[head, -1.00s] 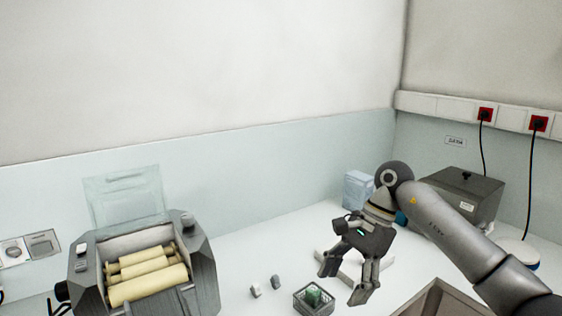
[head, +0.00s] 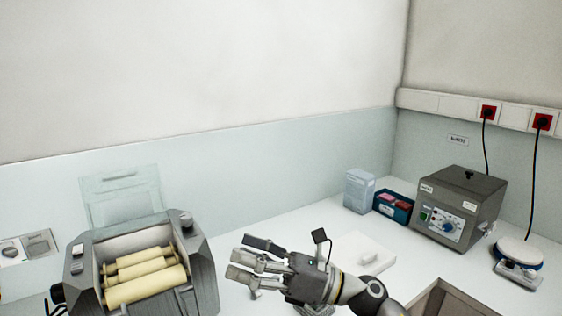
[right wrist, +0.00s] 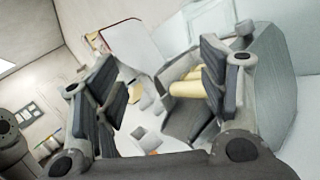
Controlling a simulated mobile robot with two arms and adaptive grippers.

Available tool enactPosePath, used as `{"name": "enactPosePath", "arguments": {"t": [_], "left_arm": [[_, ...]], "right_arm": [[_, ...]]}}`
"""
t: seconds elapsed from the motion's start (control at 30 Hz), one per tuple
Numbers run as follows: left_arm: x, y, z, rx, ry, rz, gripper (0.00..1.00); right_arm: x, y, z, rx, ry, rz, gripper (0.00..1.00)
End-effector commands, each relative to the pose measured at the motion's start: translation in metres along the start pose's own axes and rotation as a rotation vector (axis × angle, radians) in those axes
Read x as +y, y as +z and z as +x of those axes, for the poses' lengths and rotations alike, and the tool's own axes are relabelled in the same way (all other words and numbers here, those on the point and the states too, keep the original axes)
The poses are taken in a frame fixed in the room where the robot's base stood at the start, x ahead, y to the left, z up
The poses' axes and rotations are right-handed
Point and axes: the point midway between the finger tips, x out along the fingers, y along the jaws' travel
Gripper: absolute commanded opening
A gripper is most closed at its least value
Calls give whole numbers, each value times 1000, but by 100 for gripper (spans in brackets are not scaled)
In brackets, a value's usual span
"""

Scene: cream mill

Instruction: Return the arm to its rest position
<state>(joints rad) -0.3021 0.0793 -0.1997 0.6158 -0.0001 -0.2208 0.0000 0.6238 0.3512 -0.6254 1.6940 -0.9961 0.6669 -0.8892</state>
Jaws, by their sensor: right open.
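My right gripper (head: 262,259) is open and empty above the bench in the head view, with its fingers pointing left toward the roller mill (head: 205,270). In the right wrist view its two fingers (right wrist: 165,95) are spread apart, with nothing held between them. The mill with its cream rollers (head: 146,276) shows beyond the right finger there. My left gripper is not in view. The arm and gripper cover part of the bench front, including most of the small basket area.
A grey box device with a dial (head: 458,207) stands at the back right. A round white-topped device (head: 519,253) is at the right. A pale blue box (head: 359,190) and a dark blue box (head: 394,205) stand near the wall. A brown-rimmed tray (head: 437,292) lies at the front right.

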Motion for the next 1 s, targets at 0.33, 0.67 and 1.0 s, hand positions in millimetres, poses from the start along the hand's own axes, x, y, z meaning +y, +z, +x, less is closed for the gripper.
{"name": "enactPosePath", "arguments": {"t": [0.33, 0.67, 1.0], "left_arm": [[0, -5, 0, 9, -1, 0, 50], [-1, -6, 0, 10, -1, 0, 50], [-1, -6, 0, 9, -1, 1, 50]], "right_arm": [[-46, 29, -77, -625, -314, 660, 67], [-83, -47, -209, -1173, -665, 1305, 67], [-24, -198, -329, -1698, -1120, 1873, 67]]}}
